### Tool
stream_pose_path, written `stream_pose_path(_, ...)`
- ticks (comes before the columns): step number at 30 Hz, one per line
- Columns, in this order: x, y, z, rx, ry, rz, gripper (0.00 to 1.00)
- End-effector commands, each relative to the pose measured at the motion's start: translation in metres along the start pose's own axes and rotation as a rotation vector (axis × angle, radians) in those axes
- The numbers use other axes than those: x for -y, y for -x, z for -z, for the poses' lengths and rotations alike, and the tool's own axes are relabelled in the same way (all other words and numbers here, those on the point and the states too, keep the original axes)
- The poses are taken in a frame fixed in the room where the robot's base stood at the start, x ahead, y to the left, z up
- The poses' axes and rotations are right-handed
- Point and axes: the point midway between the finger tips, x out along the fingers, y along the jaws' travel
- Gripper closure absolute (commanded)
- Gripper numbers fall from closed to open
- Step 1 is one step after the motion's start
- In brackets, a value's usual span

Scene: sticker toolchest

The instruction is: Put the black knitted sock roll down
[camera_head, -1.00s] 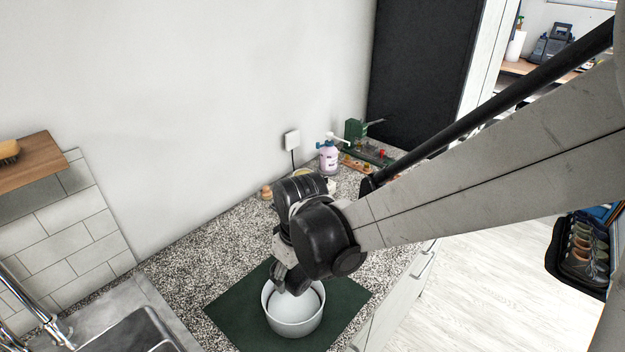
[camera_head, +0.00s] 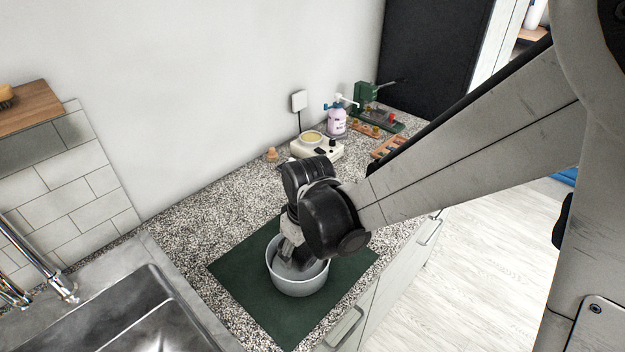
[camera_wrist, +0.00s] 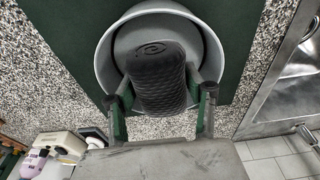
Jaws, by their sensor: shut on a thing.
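The black knitted sock roll (camera_wrist: 158,78) is between the two fingers of my gripper (camera_wrist: 160,95) in the wrist view. My gripper is shut on it. Behind the roll is a round light-grey bowl (camera_wrist: 104,62). In the head view the bowl (camera_head: 300,284) stands on a dark green mat (camera_head: 245,272) on the counter. My gripper (camera_head: 294,255) points down at the bowl's opening, with its fingers at or inside the rim. The roll is hard to make out in the head view. I cannot tell if it touches the bowl's floor.
A sink (camera_head: 150,318) lies to the left of the mat. Behind are a cream device with a round top (camera_head: 318,146), a pink pump bottle (camera_head: 336,122) and a green machine (camera_head: 366,97). The speckled counter (camera_head: 190,240) is bare left of the mat.

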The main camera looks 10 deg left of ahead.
Motion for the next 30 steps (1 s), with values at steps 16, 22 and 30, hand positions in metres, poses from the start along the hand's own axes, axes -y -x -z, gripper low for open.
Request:
stream_pose_path(16,0.0,0.0003,0.0,0.0,0.0,0.0,0.32)
stream_pose_path(22,0.0,0.0003,0.0,0.0,0.0,0.0,0.32)
stream_pose_path(30,0.0,0.0047,0.0007,0.0,0.0,0.0,0.32)
